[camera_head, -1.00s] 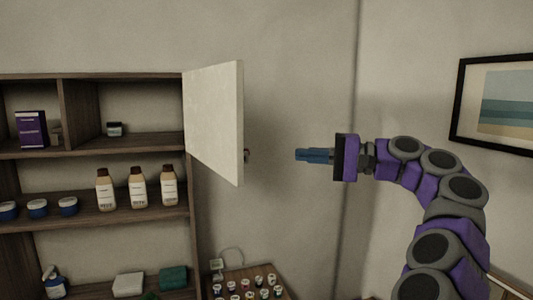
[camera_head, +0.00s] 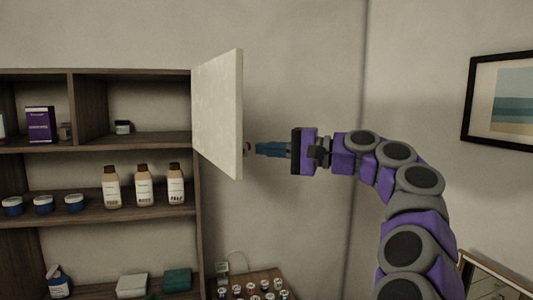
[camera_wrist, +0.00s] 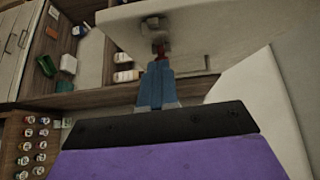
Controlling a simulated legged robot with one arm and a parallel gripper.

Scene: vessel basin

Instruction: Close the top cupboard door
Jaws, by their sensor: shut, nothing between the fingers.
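The white top cupboard door (camera_head: 217,112) stands open at the right end of the wooden shelf unit, swung out from its right side. A small knob (camera_head: 247,148) sits on its outer face near the lower free edge. My gripper (camera_head: 259,149) is shut and empty, its blue fingers pointing left just beside the knob. In the wrist view the door (camera_wrist: 215,28) fills the top, and my fingertips (camera_wrist: 160,66) are close to the knob (camera_wrist: 159,48); I cannot tell whether they touch.
The shelf unit (camera_head: 197,225) holds a purple box (camera_head: 41,124), several bottles (camera_head: 143,186) and blue tubs (camera_head: 43,204). A low table with small jars (camera_head: 252,290) stands below the door. A framed picture (camera_head: 502,102) hangs at right.

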